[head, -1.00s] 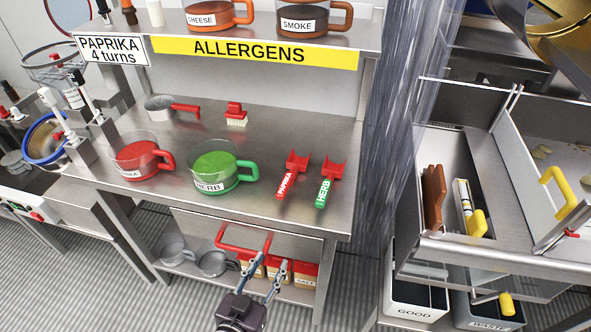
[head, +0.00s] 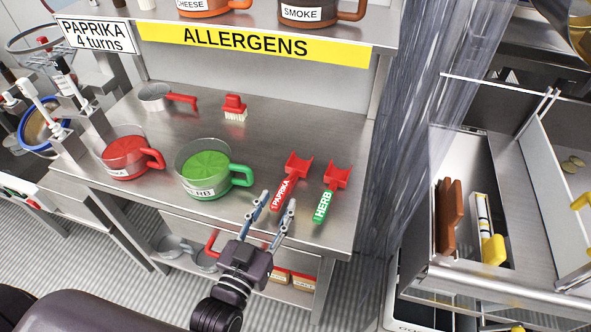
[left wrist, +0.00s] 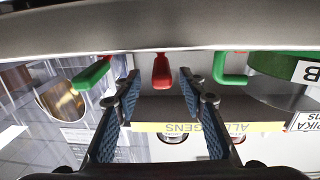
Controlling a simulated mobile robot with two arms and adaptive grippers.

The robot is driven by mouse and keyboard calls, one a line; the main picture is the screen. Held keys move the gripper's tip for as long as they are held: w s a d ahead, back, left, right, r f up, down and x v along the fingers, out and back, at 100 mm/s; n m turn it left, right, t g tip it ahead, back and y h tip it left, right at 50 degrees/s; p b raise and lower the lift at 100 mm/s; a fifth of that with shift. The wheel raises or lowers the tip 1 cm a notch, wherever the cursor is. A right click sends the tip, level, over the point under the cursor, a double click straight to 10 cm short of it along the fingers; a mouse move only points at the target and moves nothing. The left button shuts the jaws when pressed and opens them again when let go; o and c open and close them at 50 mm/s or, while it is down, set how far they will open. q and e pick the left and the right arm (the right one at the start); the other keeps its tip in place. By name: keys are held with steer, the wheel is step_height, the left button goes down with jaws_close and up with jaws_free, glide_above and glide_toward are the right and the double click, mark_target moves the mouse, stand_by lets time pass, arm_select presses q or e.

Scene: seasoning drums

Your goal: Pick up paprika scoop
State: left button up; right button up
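The paprika scoop (head: 286,184) lies on the steel counter (head: 330,130), its red handle toward me and its red scoop end away. The herb scoop (head: 329,194), with a green handle and red scoop end, lies to its right. My left gripper (head: 279,199) is open and empty at the counter's front edge, its fingertips by the paprika handle's near end. In the left wrist view the red paprika handle (left wrist: 161,72) shows between the two open fingers, apart from both. The green herb handle (left wrist: 91,74) is left of them there. My right gripper is not in view.
A green herb jug (head: 205,168) stands close left of the gripper, its handle toward it. A red paprika jug (head: 124,158) stands further left. A red brush (head: 235,107) and a metal cup with red handle (head: 155,97) are behind. The counter's right side is clear.

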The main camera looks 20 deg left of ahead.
mark_target(288, 180)
arm_select(q)
steer(key=shift+w+r+p, duration=0.15)
steer(key=shift+w+p, duration=0.25)
steer(key=shift+w, duration=0.8)
steer(key=w, duration=0.3)
steer(key=shift+d+f+p, duration=0.15)
steer(key=shift+f+p, duration=0.05)
steer(key=shift+p, duration=0.1)
steer(key=shift+w, duration=0.3)
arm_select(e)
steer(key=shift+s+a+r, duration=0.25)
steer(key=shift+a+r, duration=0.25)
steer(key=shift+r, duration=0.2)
arm_select(q)
steer(key=shift+c, duration=0.4)
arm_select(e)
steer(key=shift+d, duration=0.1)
arm_select(q)
steer(key=shift+c, duration=1.1)
jaws_close()
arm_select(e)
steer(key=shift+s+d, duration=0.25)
